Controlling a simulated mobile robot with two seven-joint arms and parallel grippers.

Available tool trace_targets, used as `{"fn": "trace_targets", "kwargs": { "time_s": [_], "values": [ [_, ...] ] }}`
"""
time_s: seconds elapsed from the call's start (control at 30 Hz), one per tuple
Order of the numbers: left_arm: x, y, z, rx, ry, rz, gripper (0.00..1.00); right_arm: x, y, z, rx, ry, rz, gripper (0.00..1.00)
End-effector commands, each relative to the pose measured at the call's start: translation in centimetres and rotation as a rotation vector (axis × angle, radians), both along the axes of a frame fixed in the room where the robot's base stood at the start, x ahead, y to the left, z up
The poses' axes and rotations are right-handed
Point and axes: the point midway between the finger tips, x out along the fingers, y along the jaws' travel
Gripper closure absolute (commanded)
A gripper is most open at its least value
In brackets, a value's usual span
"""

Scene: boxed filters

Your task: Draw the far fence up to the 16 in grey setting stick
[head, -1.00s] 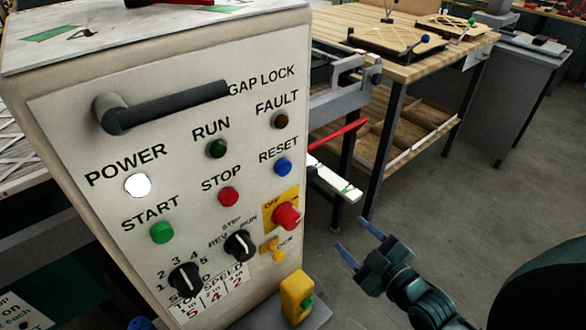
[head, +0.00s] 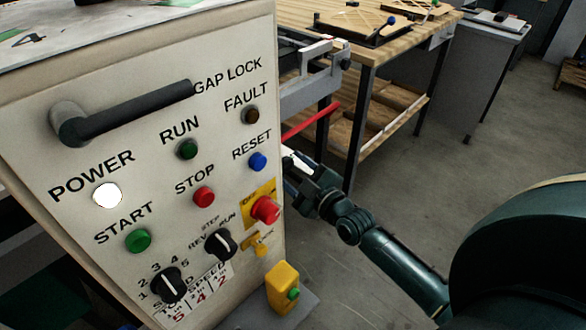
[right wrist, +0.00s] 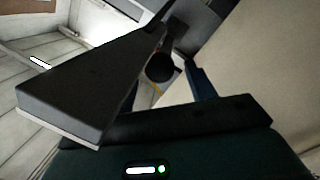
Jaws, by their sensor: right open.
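My right gripper (head: 292,172) is open and sits just past the right edge of the control cabinet (head: 130,120), low beside its side face. A white piece (head: 289,156) shows beside the fingers in the head view, mostly hidden by gripper and cabinet. In the right wrist view, a dark grey bar (right wrist: 75,95) with a pale lower edge is very close to the gripper. One blue finger (right wrist: 201,82) shows right of it; the other is hidden. A dark round knob (right wrist: 160,68) lies beyond. I cannot tell which part is the far fence or the 16 in grey stick.
The cabinet carries a black gap lock handle (head: 125,112), buttons and dials. A yellow box (head: 283,286) stands at its foot. A grey metal rail (head: 312,88) and red bar (head: 311,121) stick out behind it, near a wooden workbench (head: 400,48).

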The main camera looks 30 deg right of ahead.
Motion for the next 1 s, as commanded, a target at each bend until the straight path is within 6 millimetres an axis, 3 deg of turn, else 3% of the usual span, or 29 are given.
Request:
{"fn": "trace_targets", "kwargs": {
  "time_s": [0.37, 1.0],
  "values": [
    [0.17, -0.09, 0.20, -0.001, -0.005, -0.001, 1.00, 0.63, 0.17, -0.03, -0.001, 0.001, 0.001, 0.45],
    [0.15, -0.10, 0.34, 0.003, -0.008, -0.010, 1.00, 0.60, 0.13, -0.03, -0.001, 0.001, 0.001, 0.96]
  ]
}}
